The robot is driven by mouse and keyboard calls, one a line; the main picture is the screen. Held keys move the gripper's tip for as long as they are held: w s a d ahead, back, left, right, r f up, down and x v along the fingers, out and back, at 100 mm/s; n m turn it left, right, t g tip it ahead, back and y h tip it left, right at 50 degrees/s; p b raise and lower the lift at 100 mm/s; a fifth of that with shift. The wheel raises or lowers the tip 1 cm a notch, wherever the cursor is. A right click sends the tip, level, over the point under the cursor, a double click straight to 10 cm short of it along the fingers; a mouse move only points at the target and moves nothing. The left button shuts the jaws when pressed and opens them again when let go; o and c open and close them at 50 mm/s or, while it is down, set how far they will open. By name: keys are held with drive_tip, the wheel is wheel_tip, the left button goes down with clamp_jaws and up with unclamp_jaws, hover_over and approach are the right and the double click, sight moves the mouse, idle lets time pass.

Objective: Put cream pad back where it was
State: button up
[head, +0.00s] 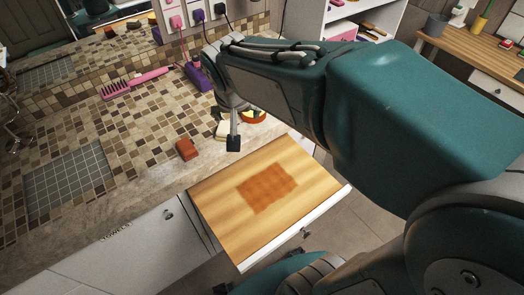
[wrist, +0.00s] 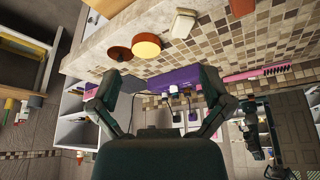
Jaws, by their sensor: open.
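The cream pad (head: 221,129) lies on the tiled counter near its front edge, partly hidden behind my gripper in the head view. It also shows at the top of the wrist view (wrist: 184,23), apart from my fingers. My gripper (head: 233,143) is above the counter's edge, close to the pad in the picture. In the wrist view my gripper (wrist: 160,78) has its two fingers spread wide with nothing held between them. A pulled-out wooden surface (head: 225,215) bears a darker brown square patch (head: 267,188) and is otherwise bare.
A reddish-brown block (head: 186,149) sits on the counter left of my gripper. A purple block (head: 198,75) and a pink brush (head: 135,83) lie farther back. The counter's left part, with a grey grid (head: 70,180), is clear.

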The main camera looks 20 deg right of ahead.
drive_tip(key=s+r+n+t+y, duration=0.1)
drive_tip(key=s+n, duration=0.3)
drive_tip(key=s, duration=1)
drive_tip(key=shift+s+r, duration=0.15)
drive_tip(key=shift+s, duration=0.05)
drive_tip(key=shift+d, duration=0.1)
idle(0.4)
